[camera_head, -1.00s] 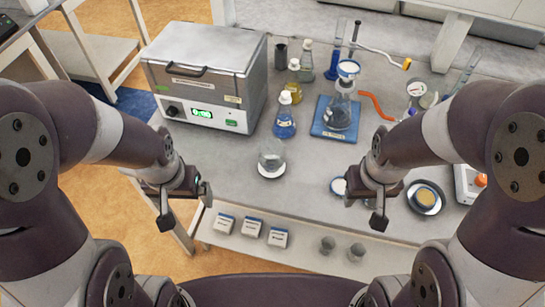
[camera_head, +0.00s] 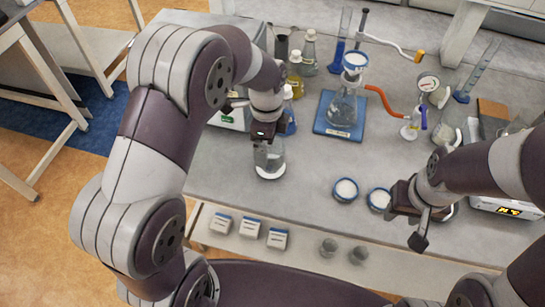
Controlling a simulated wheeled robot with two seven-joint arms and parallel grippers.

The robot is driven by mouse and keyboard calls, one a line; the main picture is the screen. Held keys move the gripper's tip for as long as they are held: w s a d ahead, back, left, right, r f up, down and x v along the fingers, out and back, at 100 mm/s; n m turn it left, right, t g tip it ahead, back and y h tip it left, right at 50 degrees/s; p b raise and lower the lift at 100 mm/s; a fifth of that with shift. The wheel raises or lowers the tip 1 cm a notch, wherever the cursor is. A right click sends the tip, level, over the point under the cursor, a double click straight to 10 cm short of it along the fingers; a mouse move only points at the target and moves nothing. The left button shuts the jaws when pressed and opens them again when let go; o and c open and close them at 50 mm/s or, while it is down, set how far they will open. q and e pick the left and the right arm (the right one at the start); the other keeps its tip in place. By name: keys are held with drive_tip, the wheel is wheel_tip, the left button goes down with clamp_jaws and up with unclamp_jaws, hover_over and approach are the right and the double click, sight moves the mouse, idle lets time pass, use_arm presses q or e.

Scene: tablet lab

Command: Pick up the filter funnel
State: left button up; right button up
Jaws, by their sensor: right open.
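The filter funnel (camera_head: 355,61), white inside with a blue rim, sits upright on top of a glass flask (camera_head: 343,108). The flask stands on a blue base (camera_head: 338,130) at the back middle of the bench. My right gripper (camera_head: 409,224) is open and empty over the front right of the bench, well in front of the funnel and to its right. My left gripper (camera_head: 267,131) is just above or at a glass beaker (camera_head: 270,157) on a white disc. Its fingers are hidden, so I cannot tell their opening or whether they touch the beaker.
Two blue-rimmed white dishes (camera_head: 345,190) lie near the front edge. A red hose (camera_head: 381,98) runs right from the flask. Bottles (camera_head: 309,52) stand left of it, and a tall cylinder (camera_head: 478,75) stands right. The bench between flask and dishes is clear.

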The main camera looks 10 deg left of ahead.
sight(271, 156)
use_arm(q)
drive_tip(key=shift+w+d+f, duration=0.15)
drive_tip(key=shift+w+f, duration=0.1)
drive_tip(key=shift+f, duration=0.35)
drive_tip(key=shift+w+d+f, duration=0.1)
drive_tip(key=shift+w+f, duration=0.1)
drive_tip(key=shift+f, duration=0.35)
drive_tip(key=f, duration=0.2)
drive_tip(key=f+p, duration=0.1)
drive_tip(key=f, duration=0.1)
drive_tip(key=shift+s, duration=0.4)
drive_tip(key=shift+w+f, duration=0.1)
drive_tip(key=shift+f, duration=0.2)
drive_tip(key=shift+w+d+f, duration=0.1)
drive_tip(key=shift+w, duration=0.1)
drive_tip(key=shift+s, duration=0.15)
drive_tip(key=c, duration=0.9)
use_arm(e)
drive_tip(key=shift+w+d+r, duration=0.1)
drive_tip(key=shift+w+r, duration=0.05)
drive_tip(key=shift+r, duration=0.65)
use_arm(q)
drive_tip(key=shift+r, duration=0.2)
use_arm(e)
drive_tip(key=shift+w+f, duration=0.1)
